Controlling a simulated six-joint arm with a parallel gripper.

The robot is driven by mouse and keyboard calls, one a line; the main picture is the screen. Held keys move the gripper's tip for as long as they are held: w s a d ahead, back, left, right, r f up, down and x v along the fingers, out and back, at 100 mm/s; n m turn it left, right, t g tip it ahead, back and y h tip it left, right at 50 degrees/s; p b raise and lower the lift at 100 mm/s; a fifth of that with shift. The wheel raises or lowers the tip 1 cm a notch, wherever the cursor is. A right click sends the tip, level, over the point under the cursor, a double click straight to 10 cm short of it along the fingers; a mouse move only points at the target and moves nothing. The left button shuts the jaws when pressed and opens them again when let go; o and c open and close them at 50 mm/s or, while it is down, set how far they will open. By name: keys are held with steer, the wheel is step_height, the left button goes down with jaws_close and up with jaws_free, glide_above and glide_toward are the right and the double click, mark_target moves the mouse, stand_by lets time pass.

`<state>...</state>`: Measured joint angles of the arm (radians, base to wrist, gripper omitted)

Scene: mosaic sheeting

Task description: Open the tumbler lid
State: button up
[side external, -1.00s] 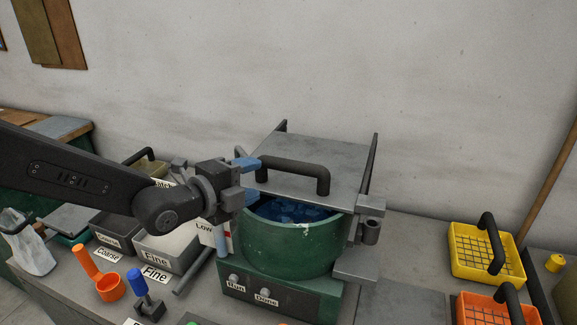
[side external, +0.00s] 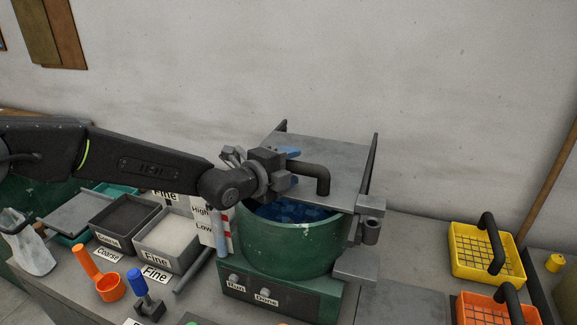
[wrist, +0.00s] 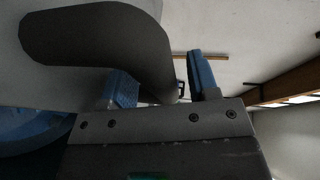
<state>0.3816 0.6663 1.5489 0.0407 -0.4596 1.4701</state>
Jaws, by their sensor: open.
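The tumbler is a green drum (side external: 289,245) with blue pieces (side external: 290,211) showing through its open front top. Its lid (side external: 330,152) is a flat grey plate over the back part, between two dark side rails. A thick dark handle (side external: 322,179) stands on the lid's front, and its left end is hidden behind my gripper (side external: 290,166). My gripper is open at that end. In the wrist view, the bent dark handle (wrist: 100,35) reaches down between the two blue fingers of my gripper (wrist: 160,82). I cannot tell whether the fingers touch it.
Yellow (side external: 487,270) and orange baskets (side external: 490,308) stand right.

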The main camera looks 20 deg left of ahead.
steer(key=shift+c, duration=0.4)
jaws_close()
steer(key=shift+w, duration=3.95)
steer(key=shift+o, duration=0.4)
jaws_free()
